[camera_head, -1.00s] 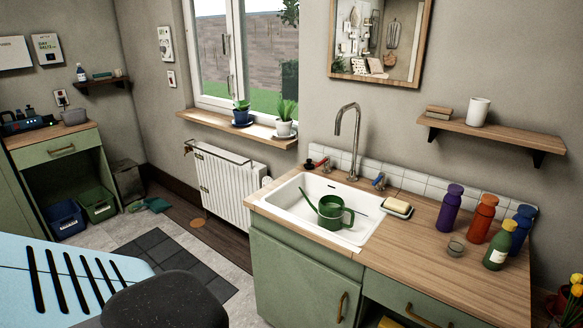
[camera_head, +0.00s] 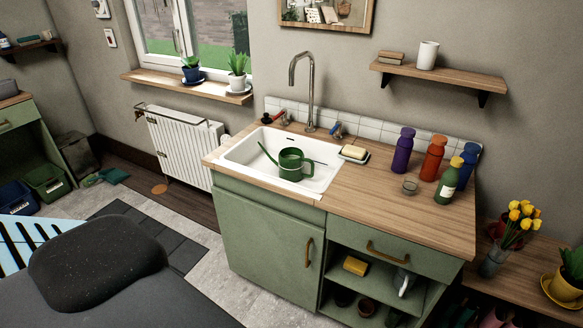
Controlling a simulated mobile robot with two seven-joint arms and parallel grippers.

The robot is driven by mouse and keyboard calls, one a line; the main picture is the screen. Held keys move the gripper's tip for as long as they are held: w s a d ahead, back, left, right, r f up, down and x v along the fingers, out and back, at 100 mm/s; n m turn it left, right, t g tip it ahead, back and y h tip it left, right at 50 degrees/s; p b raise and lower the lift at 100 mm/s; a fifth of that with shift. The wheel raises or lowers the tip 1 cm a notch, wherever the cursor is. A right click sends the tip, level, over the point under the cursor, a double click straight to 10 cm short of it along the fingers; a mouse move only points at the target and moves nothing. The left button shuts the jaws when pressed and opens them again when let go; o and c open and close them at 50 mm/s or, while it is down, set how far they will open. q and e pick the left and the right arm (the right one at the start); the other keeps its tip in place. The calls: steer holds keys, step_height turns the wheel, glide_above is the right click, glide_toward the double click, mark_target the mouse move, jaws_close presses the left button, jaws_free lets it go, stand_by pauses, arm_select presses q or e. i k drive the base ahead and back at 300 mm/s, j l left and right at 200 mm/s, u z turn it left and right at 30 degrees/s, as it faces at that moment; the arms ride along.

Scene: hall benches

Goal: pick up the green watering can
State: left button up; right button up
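The green watering can (camera_head: 290,164) sits inside the white sink basin (camera_head: 321,182). Its long spout points to the left and its handle is on the right. It stands below the tall metal faucet (camera_head: 311,84). Neither of my grippers shows in this view.
The wooden counter (camera_head: 367,203) holds a soap dish (camera_head: 353,155), a small glass jar (camera_head: 410,186) and several bottles, among them a purple one (camera_head: 403,150). A green cabinet (camera_head: 265,240) stands below. Yellow flowers (camera_head: 522,215) stand at the right. Floor shows at the left front.

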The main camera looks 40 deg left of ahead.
mark_target(284, 162)
steer(key=i+j+z, duration=0.2)
steer(key=j+z, duration=0.15)
steer(key=j, duration=0.5)
steer(key=j+z, duration=0.35)
steer(key=j, duration=0.55)
steer(key=j+z, duration=0.35)
steer(key=j, duration=0.55)
